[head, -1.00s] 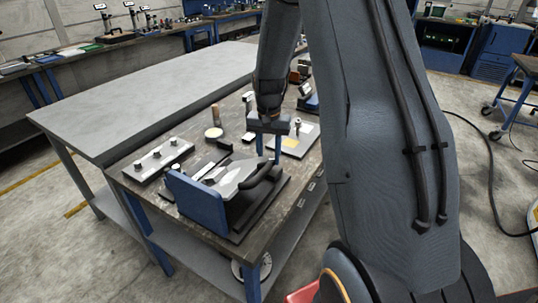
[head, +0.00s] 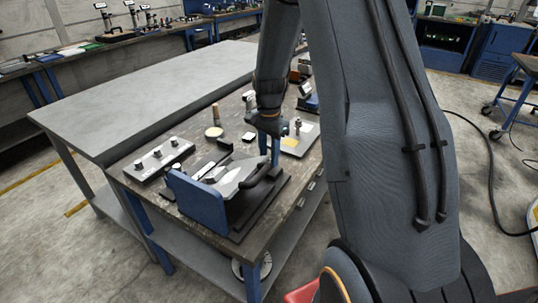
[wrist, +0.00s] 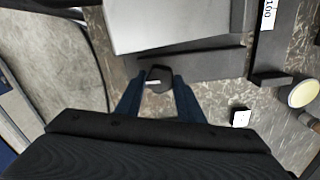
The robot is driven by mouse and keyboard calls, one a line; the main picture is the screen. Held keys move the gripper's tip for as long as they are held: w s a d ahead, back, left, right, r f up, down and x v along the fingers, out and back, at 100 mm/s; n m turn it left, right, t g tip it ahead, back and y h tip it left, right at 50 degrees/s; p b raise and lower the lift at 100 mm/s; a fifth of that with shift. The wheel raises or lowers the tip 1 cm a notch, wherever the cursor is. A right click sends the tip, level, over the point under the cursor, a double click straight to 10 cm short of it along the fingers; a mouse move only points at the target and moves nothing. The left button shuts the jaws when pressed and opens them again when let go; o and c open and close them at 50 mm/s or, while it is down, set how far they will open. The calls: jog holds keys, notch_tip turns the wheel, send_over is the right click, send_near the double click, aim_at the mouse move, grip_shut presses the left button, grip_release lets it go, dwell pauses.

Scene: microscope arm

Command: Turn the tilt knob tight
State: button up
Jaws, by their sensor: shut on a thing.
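My gripper (head: 268,154) points down at the right end of a fixture on the near workbench. In the wrist view, its two blue fingers (wrist: 159,88) are on either side of a dark rounded knob (wrist: 159,76) with a short white mark, and are shut on it. In the head view the knob is hidden behind the fingers. The fixture has a blue side plate (head: 196,203), a pale metal top and a black curved handle on a dark base. Its grey body (wrist: 178,25) fills the top of the wrist view.
A white panel with several knobs (head: 159,160) lies left of the fixture. A round pale disc (head: 213,132) and a plate with a post (head: 300,138) stand farther back. A bare grey table (head: 150,85) adjoins on the left. The floor at right is mostly clear, with a cable.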

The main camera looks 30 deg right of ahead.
jog(key=shift+w+r, duration=0.1)
jog(key=o, duration=1.1)
jog(key=shift+c, duration=0.2)
notch_tip(320, 180, up, 8)
jog(key=shift+f+b, duration=0.1)
jog(key=shift+b, duration=0.85)
